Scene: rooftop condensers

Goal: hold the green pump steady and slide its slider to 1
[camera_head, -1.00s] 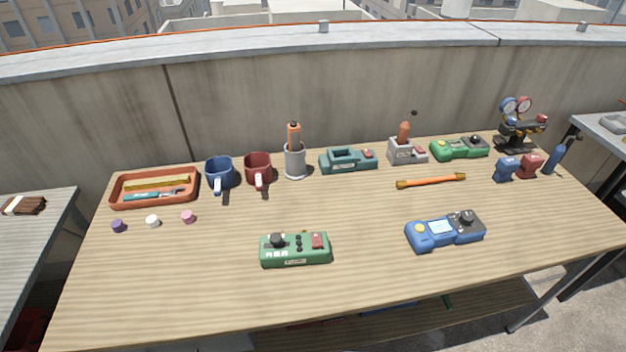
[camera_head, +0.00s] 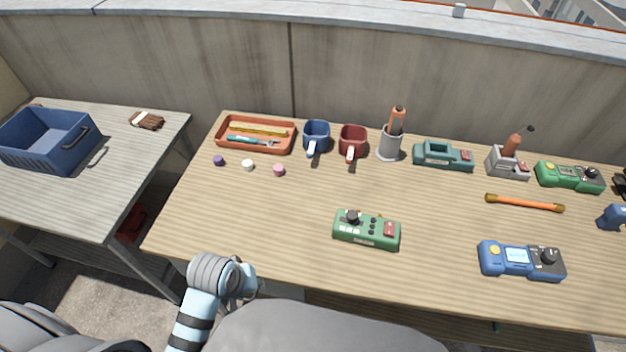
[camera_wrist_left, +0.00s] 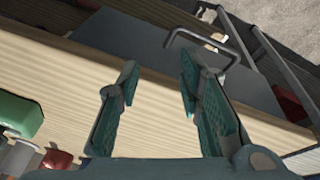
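A green device with a black knob, small black buttons and a red switch (camera_head: 366,230) lies on the front middle of the table. A second green device with a small screen and dark knob (camera_head: 569,176) lies at the back right. I cannot tell from labels which one is the pump, and no slider is clear. My left gripper (camera_wrist_left: 155,88) is open and empty in the left wrist view, over the table's front edge. Part of a green device (camera_wrist_left: 18,115) shows at that view's left edge, apart from the fingers. My right gripper is out of view.
A blue device (camera_head: 520,261) lies right of the front green one. An orange rod (camera_head: 525,203), teal device (camera_head: 443,156), mugs (camera_head: 316,135) and orange tray (camera_head: 228,143) are farther back. Small caps (camera_head: 248,165) lie at left. A blue crate (camera_head: 45,150) stands on the side table.

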